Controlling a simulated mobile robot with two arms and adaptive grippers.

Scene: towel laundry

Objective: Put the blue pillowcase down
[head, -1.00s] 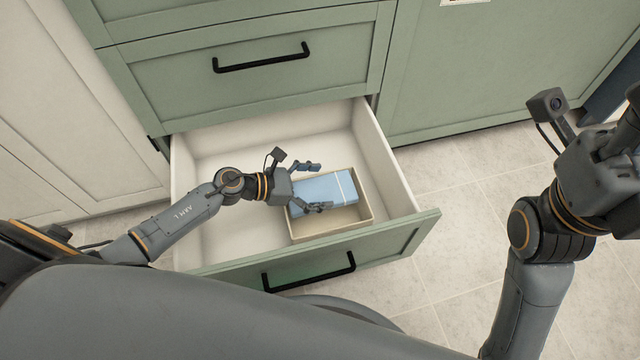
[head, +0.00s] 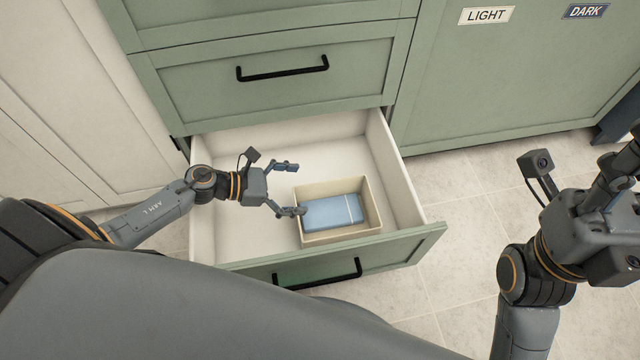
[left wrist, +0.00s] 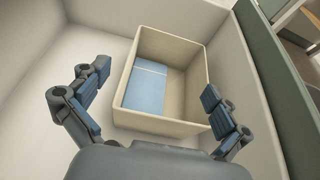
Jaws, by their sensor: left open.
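The blue pillowcase (head: 333,211) is a folded flat rectangle with a pale stripe, lying in a cream open box (head: 375,212) inside the open drawer. In the left wrist view the pillowcase (left wrist: 147,88) lies at the left part of the box (left wrist: 172,128), with bare box floor to its right. My left gripper (head: 296,189) is open and empty, with its fingers at the left side of the box. In the left wrist view its fingers (left wrist: 158,95) are spread apart and apart from the pillowcase. My right arm shows at the right edge; its fingertips are not clearly visible.
The drawer (head: 408,195) stands pulled out of a green cabinet; its floor is bare left of and behind the box. A shut drawer (head: 285,75) is above it. A panel at the right bears LIGHT (head: 487,15) and DARK (head: 585,11) labels.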

